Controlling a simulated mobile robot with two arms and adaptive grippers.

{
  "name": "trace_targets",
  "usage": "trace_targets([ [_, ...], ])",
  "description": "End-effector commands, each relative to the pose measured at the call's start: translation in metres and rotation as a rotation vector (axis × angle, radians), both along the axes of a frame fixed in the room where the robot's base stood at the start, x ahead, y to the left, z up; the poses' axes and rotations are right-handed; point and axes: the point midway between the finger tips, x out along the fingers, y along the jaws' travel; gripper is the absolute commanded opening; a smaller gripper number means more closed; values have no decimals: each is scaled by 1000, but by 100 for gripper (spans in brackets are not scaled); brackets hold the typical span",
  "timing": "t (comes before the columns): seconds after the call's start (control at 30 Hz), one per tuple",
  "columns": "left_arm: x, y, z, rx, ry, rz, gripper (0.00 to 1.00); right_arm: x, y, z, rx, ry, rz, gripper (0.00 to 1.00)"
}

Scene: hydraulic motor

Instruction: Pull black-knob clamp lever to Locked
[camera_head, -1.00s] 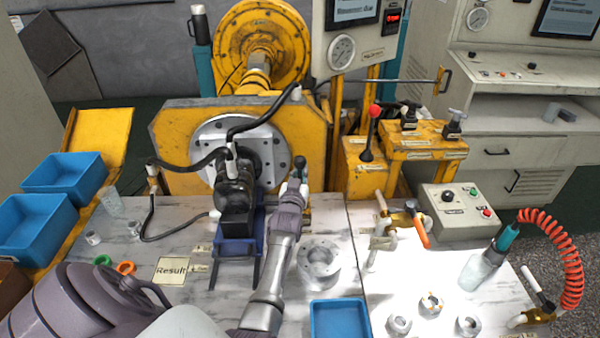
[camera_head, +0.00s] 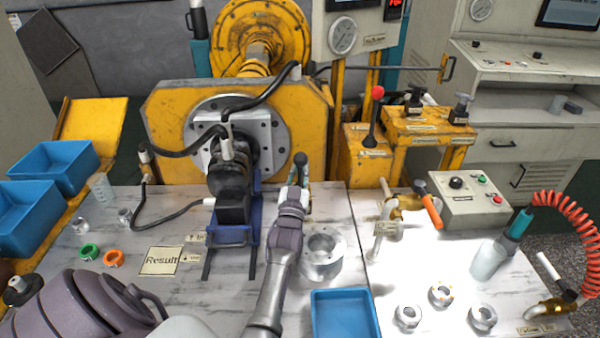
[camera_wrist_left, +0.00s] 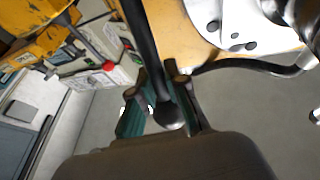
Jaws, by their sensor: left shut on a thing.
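My left gripper (camera_head: 302,178) is shut on the lever. The black hydraulic motor (camera_head: 233,180) sits on a blue cradle (camera_head: 231,238) against the flange plate (camera_head: 270,132). I cannot read a Locked mark. My right gripper is not in view.
A metal ring part (camera_head: 323,252) and a blue tray (camera_head: 344,318) lie close right of my left forearm. Black hoses (camera_head: 178,154) run left of the motor. A red-knob lever (camera_head: 374,115) stands on the yellow stand at right. Bench space left of the cradle is partly clear.

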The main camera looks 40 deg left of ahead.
Motion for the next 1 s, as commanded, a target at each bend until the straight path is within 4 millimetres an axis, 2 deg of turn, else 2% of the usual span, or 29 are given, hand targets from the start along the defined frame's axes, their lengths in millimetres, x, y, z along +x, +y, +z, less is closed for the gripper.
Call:
trace_targets([
  [0.33, -1, -1, 0, 7, -8, 0, 0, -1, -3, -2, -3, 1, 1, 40],
  [0.37, -1, -1, 0, 7, -8, 0, 15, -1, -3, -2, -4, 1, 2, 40],
  [0.4, -1, -1, 0, 7, -8, 0, 22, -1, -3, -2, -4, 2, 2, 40],
  [0.5, -1, -1, 0, 6, -7, 0, 39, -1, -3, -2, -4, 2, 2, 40],
  [0.53, -1, -1, 0, 6, -7, 0, 40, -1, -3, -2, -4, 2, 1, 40],
  [0.83, -3, -2, -1, 6, -7, 0, 40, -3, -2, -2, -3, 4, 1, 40],
  [1.0, -19, -10, -10, 5, -3, 0, 40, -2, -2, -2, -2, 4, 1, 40],
])
